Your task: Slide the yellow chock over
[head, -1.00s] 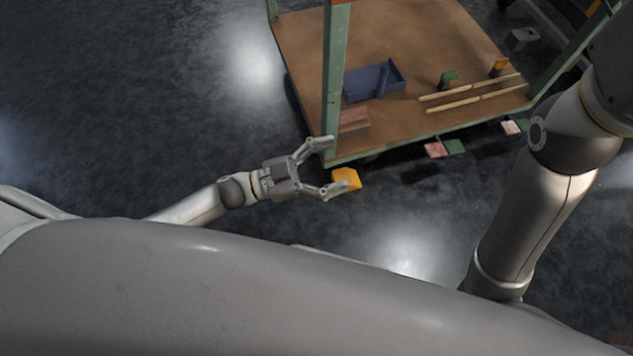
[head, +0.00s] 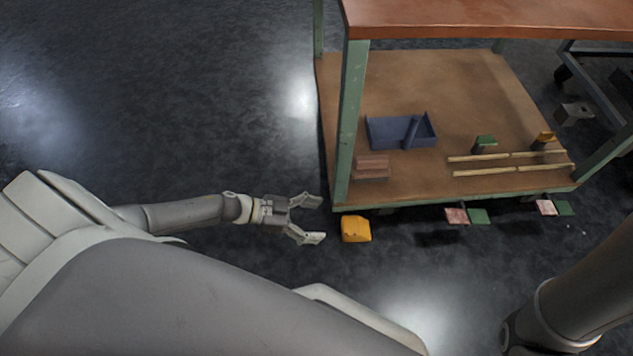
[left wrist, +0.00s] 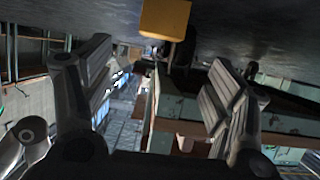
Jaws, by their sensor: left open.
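The yellow chock (head: 356,229) sits on the dark floor in the head view, just in front of the near left corner of the cart. My left gripper (head: 318,219) is open and empty, left of the chock, its fingers pointing toward it with a gap between. In the left wrist view the chock (left wrist: 165,19) shows at the top, beyond and between the open fingers (left wrist: 160,90). My right gripper is not in view; only part of my right arm shows at the lower right of the head view.
The cart's green post (head: 350,125) and lower shelf (head: 460,85) stand close behind the chock. The shelf holds a blue tray (head: 385,133), brown blocks (head: 371,167) and pale rods (head: 500,171). Pink and green pieces (head: 457,216) show along its front edge. The floor at left is clear.

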